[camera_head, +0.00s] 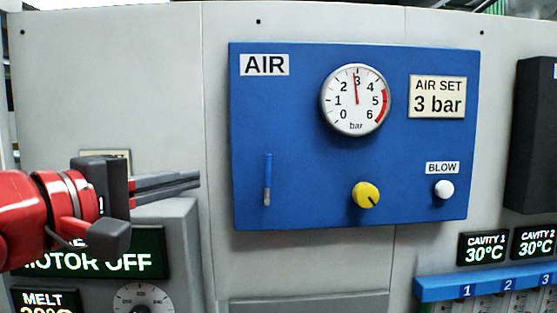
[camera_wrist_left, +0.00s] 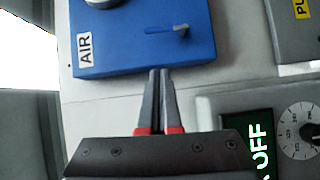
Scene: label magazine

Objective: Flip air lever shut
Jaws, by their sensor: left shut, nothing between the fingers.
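The air lever (camera_head: 267,181) is a thin upright bar, blue above and grey at its lower end, at the lower left of the blue AIR panel (camera_head: 310,205). In the left wrist view the lever (camera_wrist_left: 180,30) sticks out from the panel face. My left gripper (camera_head: 198,179) comes in from the left, its fingers together with nothing between them. Its tips point right, left of the panel and apart from the lever. In the left wrist view the shut fingertips (camera_wrist_left: 160,71) are at the panel's edge. My right gripper is not in view.
The panel also bears a pressure gauge (camera_head: 355,99) reading about 3 bar, a yellow knob (camera_head: 366,195) and a white BLOW button (camera_head: 444,189). A MOTOR OFF display (camera_head: 130,259) lies below my left gripper. A dark box (camera_head: 538,135) stands at the right.

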